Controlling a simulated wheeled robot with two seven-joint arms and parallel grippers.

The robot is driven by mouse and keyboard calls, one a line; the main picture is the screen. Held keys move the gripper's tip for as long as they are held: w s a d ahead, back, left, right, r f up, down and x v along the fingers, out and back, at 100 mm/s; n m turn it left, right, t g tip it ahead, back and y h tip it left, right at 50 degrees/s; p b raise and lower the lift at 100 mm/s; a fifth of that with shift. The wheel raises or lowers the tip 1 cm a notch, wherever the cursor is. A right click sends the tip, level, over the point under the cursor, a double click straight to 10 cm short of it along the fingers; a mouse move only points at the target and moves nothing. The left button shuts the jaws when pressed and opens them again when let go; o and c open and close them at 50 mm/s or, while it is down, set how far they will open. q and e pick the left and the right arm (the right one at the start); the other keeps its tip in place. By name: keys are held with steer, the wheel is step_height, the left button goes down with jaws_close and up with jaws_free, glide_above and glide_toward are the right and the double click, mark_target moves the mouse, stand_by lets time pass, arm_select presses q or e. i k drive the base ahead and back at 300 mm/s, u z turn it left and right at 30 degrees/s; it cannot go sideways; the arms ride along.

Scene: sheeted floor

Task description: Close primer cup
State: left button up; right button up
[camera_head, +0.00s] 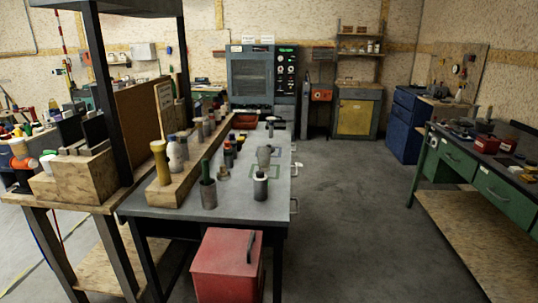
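I cannot tell for certain which item is the primer cup. Neither of my grippers shows in the head view.
A wooden rack (172,193) with several bottles lines the bench's left side. A red box (228,268) is below the bench's front edge. Several small dark containers (230,155) stand mid-bench. Open floor (355,220) lies right, before a green workbench (490,185).

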mark_target(264, 153)
steer(key=z, duration=1)
steer(key=i, duration=5.9)
steer(key=u, duration=4.35)
